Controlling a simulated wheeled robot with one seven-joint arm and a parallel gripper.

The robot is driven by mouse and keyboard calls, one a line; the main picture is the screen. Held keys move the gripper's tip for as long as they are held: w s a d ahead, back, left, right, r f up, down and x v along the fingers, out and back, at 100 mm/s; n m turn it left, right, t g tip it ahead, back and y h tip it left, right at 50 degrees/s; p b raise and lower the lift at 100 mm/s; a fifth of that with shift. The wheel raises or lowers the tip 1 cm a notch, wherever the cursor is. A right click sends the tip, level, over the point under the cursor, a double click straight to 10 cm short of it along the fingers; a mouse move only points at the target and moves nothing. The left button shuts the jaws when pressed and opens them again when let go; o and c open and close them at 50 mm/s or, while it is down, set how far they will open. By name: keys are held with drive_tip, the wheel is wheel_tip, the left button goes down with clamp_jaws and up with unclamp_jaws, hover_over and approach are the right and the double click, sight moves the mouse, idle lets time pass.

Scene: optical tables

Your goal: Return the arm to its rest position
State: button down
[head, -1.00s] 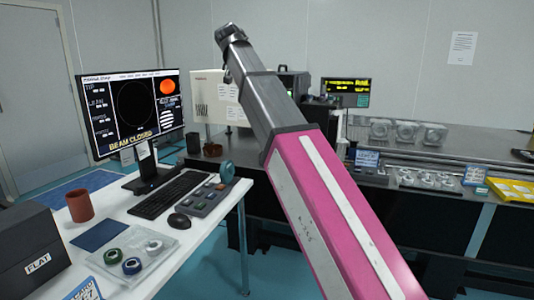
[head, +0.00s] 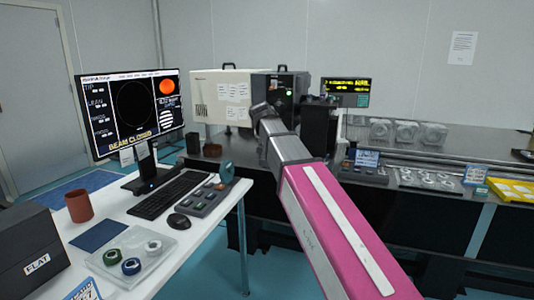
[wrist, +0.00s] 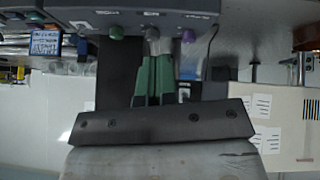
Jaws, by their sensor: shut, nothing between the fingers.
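My arm, with a pink and white link and a grey forearm, reaches from the lower right towards the back of the room in the head view. Its dark end stands in front of the white box and the black unit, and the fingers cannot be made out there. In the wrist view my gripper (wrist: 156,72) shows green-sided fingers close together, shut with nothing held. A dark panel with coloured knobs (wrist: 150,20) lies beyond the fingertips in that view.
A white desk (head: 215,225) at left bears a monitor (head: 133,113) reading BEAM CLOSED, a keyboard (head: 170,194), a red-brown cup (head: 79,206) and a tray (head: 135,252). A white box (head: 218,92), a black unit (head: 290,85) and clear-boxed optics (head: 405,131) stand on the dark bench behind.

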drive_tip(key=s+d+f+n+g+y, duration=0.15)
drive_tip(key=s+d+f, duration=0.35)
drive_tip(key=f, duration=0.7)
drive_tip(key=s+d+f+g+h, duration=0.15)
drive_tip(key=s+d+f, duration=0.3)
drive_tip(key=f, duration=0.75)
drive_tip(key=s+d+f+g+y, duration=0.1)
drive_tip(key=s+d+f, duration=0.2)
drive_tip(key=s+f, duration=0.4)
drive_tip(key=s+d+f+g+y, duration=0.2)
drive_tip(key=s+d+f, duration=0.2)
drive_tip(key=s+f, duration=0.4)
drive_tip(key=shift+d+f+g, duration=0.25)
drive_tip(key=shift+f+g, duration=0.05)
drive_tip(key=shift+f, duration=0.5)
